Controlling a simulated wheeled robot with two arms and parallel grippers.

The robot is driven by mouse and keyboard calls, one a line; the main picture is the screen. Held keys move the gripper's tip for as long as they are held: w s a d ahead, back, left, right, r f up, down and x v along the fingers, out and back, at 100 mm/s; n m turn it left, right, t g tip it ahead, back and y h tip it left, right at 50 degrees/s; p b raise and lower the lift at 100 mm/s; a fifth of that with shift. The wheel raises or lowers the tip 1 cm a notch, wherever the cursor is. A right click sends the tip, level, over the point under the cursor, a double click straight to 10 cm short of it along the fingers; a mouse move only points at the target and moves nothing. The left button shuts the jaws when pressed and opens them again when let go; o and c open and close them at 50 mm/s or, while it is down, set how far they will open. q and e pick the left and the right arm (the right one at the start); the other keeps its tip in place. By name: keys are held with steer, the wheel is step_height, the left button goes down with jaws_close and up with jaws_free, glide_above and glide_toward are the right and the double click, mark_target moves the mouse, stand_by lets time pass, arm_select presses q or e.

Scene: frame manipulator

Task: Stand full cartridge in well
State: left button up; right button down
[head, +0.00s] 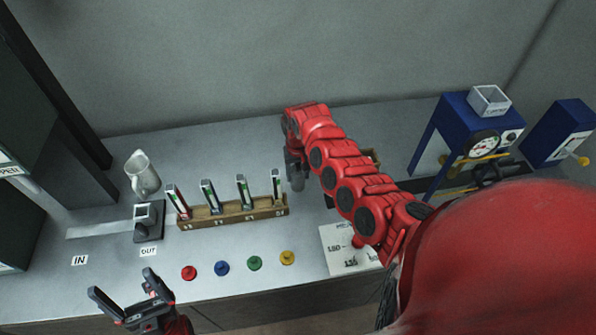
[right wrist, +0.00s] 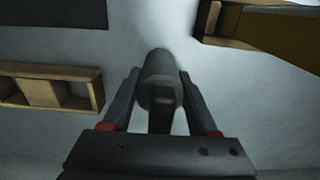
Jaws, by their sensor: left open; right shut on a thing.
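My right gripper (right wrist: 160,85) is shut on a grey cylinder (right wrist: 160,68), which sits between its two fingers. In the head view the gripper (head: 295,165) hangs at the table's middle, just right of the wooden rack, and the cylinder's grey end (head: 298,184) shows below it. I cannot tell whether the cylinder touches the table or is the full cartridge. The rack (head: 232,217) holds several slim upright pieces (head: 243,190) with coloured bars. A wooden frame with compartments (right wrist: 98,92) lies left in the wrist view. My left gripper (head: 128,297) is open and empty at the front left.
A silver jug (head: 142,173) and a small dark stand (head: 149,222) are at the left. Red, blue, green and yellow knobs (head: 222,268) line the front. A blue press with a gauge (head: 455,130) stands right. A white chart (head: 345,255) lies near my right arm.

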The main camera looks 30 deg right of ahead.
steer(key=shift+f, duration=0.1)
steer(key=shift+c, duration=0.9)
jaws_free()
